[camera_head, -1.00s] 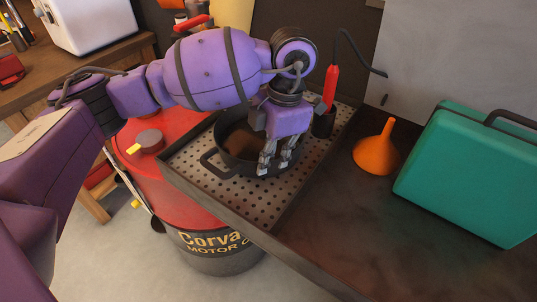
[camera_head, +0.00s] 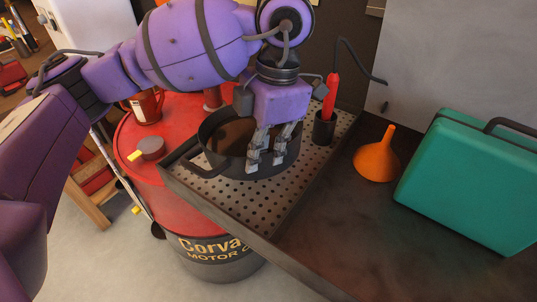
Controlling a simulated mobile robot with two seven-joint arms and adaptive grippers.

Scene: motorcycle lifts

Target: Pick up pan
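The pan (camera_head: 228,165) is a dark round pot with brown contents and a loop handle at its left. It is over the perforated tray at the bench's left end; whether its base touches the tray cannot be told. My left gripper (camera_head: 266,160) comes down from above at the pan's near right side. Its two grey fingers are at the pan's wall and appear shut on it; the exact contact is partly hidden. My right gripper is not in view.
A black cup with a red-handled tool (camera_head: 325,122) stands right of the pan. An orange funnel (camera_head: 377,160) and a green case (camera_head: 470,185) are further right. A red drum (camera_head: 180,205) with a mug and a small tin is at left. The bench front is clear.

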